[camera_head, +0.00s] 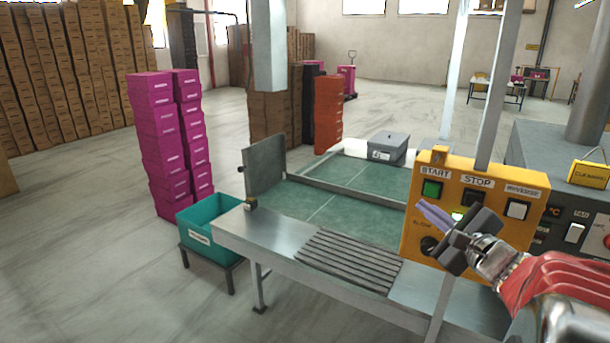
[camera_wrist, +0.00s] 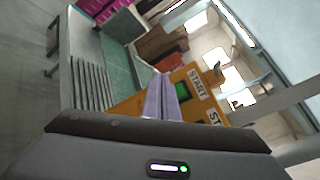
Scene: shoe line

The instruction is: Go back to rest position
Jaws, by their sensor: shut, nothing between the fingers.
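My gripper (camera_head: 434,216) is shut and empty, in front of the yellow control panel (camera_head: 415,187) at the right in the head view. Its purple fingers lie together and point left. They cover part of the panel below the green START button (camera_head: 432,189) and the dark STOP button (camera_head: 474,199). In the wrist view my gripper (camera_wrist: 164,80) shows shut, its fingers pointing up the picture in front of the yellow panel (camera_wrist: 195,103). Whether the fingertips touch the panel cannot be told.
The steel table (camera_head: 229,224) with a green conveyor (camera_head: 335,213) runs left of the panel. A grey box (camera_head: 388,147) sits at its far side. A teal bin (camera_head: 205,246) stands at its left end, near magenta box stacks (camera_head: 166,150). Open floor (camera_head: 90,240) lies left. A grey machine (camera_head: 560,160) stands right.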

